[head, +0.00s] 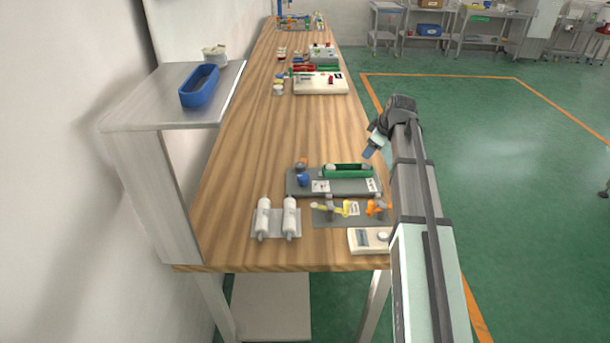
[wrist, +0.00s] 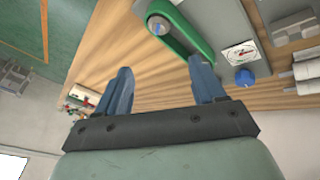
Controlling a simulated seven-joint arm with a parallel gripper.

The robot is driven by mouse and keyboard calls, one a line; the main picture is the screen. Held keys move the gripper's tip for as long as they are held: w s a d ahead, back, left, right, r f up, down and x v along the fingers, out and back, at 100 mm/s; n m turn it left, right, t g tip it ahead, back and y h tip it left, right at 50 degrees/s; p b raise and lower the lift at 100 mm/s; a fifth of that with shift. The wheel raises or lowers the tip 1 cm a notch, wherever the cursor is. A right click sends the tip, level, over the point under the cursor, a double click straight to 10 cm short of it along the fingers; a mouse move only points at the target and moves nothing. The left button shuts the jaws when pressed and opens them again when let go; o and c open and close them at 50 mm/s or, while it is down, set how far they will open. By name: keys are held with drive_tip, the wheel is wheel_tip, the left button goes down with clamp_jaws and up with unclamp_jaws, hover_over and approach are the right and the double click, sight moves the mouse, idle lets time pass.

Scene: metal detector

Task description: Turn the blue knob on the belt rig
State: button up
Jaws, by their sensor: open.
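The belt rig is a grey plate (head: 330,188) near the front end of the wooden bench, with a green belt (head: 347,171) along its back edge. The blue knob (head: 303,180) sits at the left part of the plate, beside a small dial gauge. In the wrist view the blue knob (wrist: 245,77) is at the right, past the gripper's right finger, next to the gauge (wrist: 241,53). My gripper (wrist: 158,88) is open, with nothing between its blue fingers. In the head view my gripper (head: 371,145) is beyond the belt rig and to its right, apart from the knob.
In front of the rig are a plate with yellow and orange valves (head: 349,210), two white cylinders (head: 277,219) and a white box (head: 369,240). A raised shelf with a blue bin (head: 199,86) stands at the left. Bare bench (head: 270,130) lies behind the rig.

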sight(304, 176)
drive_tip(key=s+a+r+n+g+y, duration=0.1)
drive_tip(key=s+a+g, duration=0.1)
drive_tip(key=a, duration=0.7)
drive_tip(key=s+a+r+n+g+y, duration=0.1)
drive_tip(key=a+n+g, duration=0.1)
drive_tip(key=a, duration=0.6)
drive_tip(key=x, duration=1.3)
drive_tip(key=shift+s+a+f, duration=0.1)
drive_tip(key=shift+a, duration=0.25)
drive_tip(key=shift+m, duration=0.3)
drive_tip(key=shift+c, duration=0.4)
drive_tip(key=c, duration=1)
